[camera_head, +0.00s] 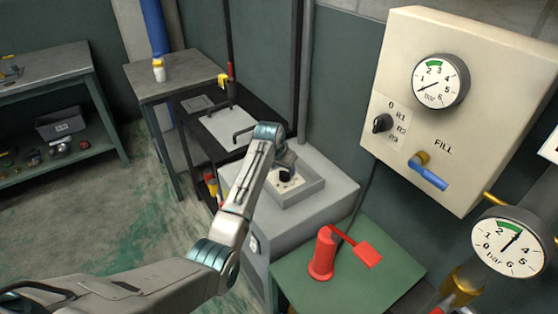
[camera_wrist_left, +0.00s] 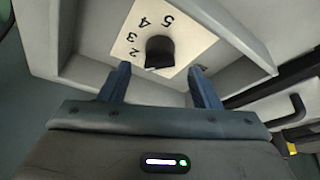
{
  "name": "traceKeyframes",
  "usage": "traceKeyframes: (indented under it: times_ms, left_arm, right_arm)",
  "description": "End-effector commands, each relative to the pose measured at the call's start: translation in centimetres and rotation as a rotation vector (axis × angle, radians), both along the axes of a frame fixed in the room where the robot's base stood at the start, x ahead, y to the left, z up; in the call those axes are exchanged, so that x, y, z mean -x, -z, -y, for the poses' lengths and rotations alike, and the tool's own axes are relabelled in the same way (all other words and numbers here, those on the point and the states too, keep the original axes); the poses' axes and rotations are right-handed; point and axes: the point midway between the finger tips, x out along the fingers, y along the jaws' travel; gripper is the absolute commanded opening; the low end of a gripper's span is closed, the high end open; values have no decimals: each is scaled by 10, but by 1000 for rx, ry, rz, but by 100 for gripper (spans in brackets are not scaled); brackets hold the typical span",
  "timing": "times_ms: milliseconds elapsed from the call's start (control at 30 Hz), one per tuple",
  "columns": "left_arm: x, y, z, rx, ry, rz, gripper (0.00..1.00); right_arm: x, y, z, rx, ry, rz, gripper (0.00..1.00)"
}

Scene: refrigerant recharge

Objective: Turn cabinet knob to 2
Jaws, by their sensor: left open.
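The black cabinet knob (camera_wrist_left: 160,50) sits on a white dial plate (camera_wrist_left: 185,30) marked with 2, 3, 4 and 5, which appear upside down in the left wrist view. In the head view the plate (camera_head: 293,184) lies in a recessed grey tray on top of a grey cabinet (camera_head: 325,198). My left gripper (camera_wrist_left: 159,69) is open, with one finger on each side of the knob and a gap visible at each side. It shows above the dial in the head view (camera_head: 285,163), largely hiding the knob. The knob's exact setting is unclear. My right gripper is not in view.
A cream wall panel (camera_head: 480,60) at right carries a gauge, a black selector and a blue valve handle (camera_head: 428,173). A red tool (camera_head: 322,256) stands on a green-topped table (camera_head: 385,285). A black cart (camera_head: 270,128) with a handle stands behind the cabinet.

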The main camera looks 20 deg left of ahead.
Motion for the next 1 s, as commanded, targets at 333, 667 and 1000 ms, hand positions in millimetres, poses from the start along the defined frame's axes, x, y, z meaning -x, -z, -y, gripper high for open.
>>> traceKeyframes:
  times_ms: [333, 667, 1000]
  left_arm:
    - [22, -53, -4, 0, 1, 3, 57]
    - [25, -62, -5, 0, 0, 1, 57]
    - [25, -61, -5, 0, 0, 0, 57]
  right_arm:
    - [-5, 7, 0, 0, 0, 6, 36]
    - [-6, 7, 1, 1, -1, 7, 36]
    - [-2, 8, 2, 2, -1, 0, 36]
